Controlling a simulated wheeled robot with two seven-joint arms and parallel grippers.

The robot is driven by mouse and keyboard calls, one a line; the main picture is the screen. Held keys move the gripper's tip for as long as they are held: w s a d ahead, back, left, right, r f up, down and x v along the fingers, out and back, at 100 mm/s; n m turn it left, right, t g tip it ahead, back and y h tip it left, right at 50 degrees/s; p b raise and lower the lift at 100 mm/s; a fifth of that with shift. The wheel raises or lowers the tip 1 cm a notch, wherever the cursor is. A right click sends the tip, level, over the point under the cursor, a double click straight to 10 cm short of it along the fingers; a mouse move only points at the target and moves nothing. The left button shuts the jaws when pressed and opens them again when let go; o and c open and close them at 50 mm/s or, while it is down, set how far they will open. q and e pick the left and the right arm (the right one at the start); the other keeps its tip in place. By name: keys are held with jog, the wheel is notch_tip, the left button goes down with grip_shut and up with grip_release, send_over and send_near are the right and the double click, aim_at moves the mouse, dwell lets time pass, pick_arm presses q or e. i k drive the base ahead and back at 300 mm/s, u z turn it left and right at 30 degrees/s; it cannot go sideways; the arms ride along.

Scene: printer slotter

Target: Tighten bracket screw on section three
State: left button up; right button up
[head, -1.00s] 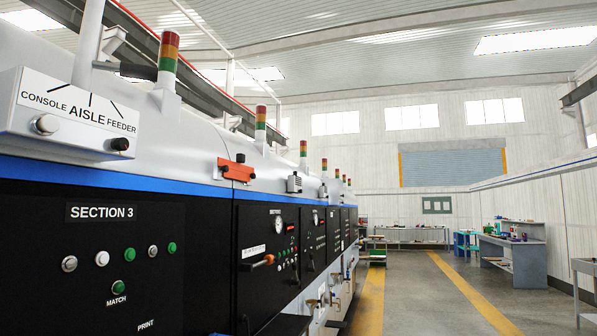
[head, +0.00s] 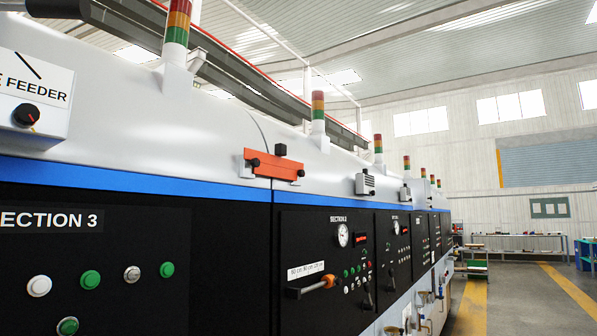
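The section 3 panel (head: 130,240) is the black front at the left of the head view, with a partly cut-off "SECTION 3" label (head: 50,220) and several round buttons. An orange-red bracket (head: 272,165) with dark knobs is fixed on the white upper body, across the seam right of that panel. Which of its dark parts is the screw is too small to tell. Neither of my grippers is in view.
The machine line runs away to the right with several signal towers (head: 318,112). A white selector box (head: 32,95) reading "FEEDER" juts out at the upper left. Grey floor (head: 517,300) with yellow stripes is open at the lower right. Work tables (head: 520,240) stand at the far wall.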

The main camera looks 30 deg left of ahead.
aim_at(255, 162)
jog(key=i, duration=2.45)
jog(key=u, duration=3)
